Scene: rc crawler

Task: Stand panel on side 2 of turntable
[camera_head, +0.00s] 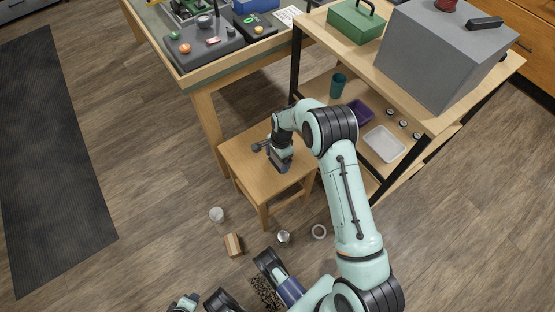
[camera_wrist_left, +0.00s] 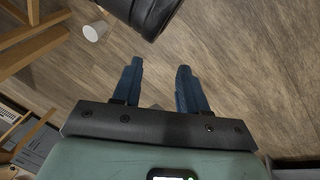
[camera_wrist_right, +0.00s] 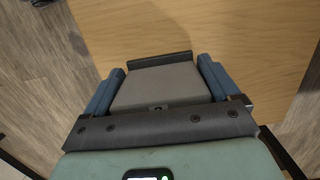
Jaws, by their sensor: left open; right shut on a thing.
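My right gripper (camera_head: 281,158) points down over the small wooden stool (camera_head: 240,157). It is shut on a grey block-like thing with a dark edge strip (camera_wrist_right: 160,85), held between the two blue fingers in the right wrist view. Whether this is the panel, and whether it touches the stool top, I cannot tell. My left gripper (camera_wrist_left: 158,85) is open and empty, low above the wood floor. I cannot make out a turntable with numbered sides in any view.
A workbench (camera_head: 205,80) with a grey control box (camera_head: 205,42) stands behind the stool. A shelf unit (camera_head: 415,115) with a large grey box (camera_head: 440,55) stands to the right.

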